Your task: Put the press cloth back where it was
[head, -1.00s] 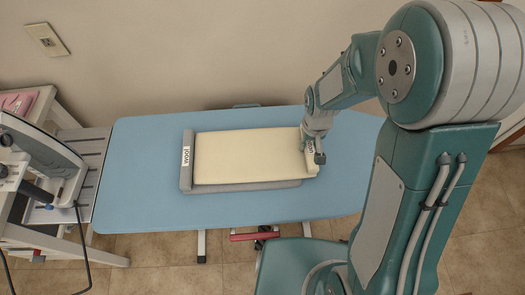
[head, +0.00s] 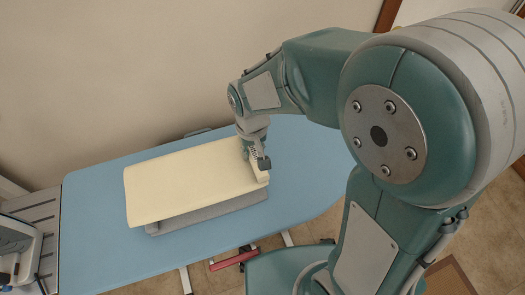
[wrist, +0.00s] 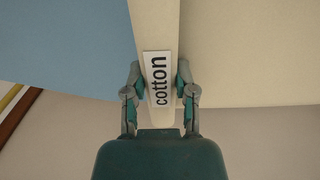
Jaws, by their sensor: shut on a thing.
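The cream press cloth (head: 190,180) is a flat, thick rectangle above the blue ironing board (head: 95,230). My gripper (head: 256,160) is shut on its right end. In the wrist view, my gripper's two fingers (wrist: 160,85) stand on either side of a cream edge strip (wrist: 158,25) with a white "cotton" label (wrist: 160,78). A grey cloth (head: 215,210) lies on the board beneath the cream one, mostly hidden by it. The cream cloth looks raised off the grey one, with its left end overhanging.
The iron (head: 18,245) stands on a slatted grey rest (head: 38,210) at the left. A wall rises behind the board. The board has bare room left of the cloths and at its right end. A red bar (head: 232,260) shows below the board's front edge.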

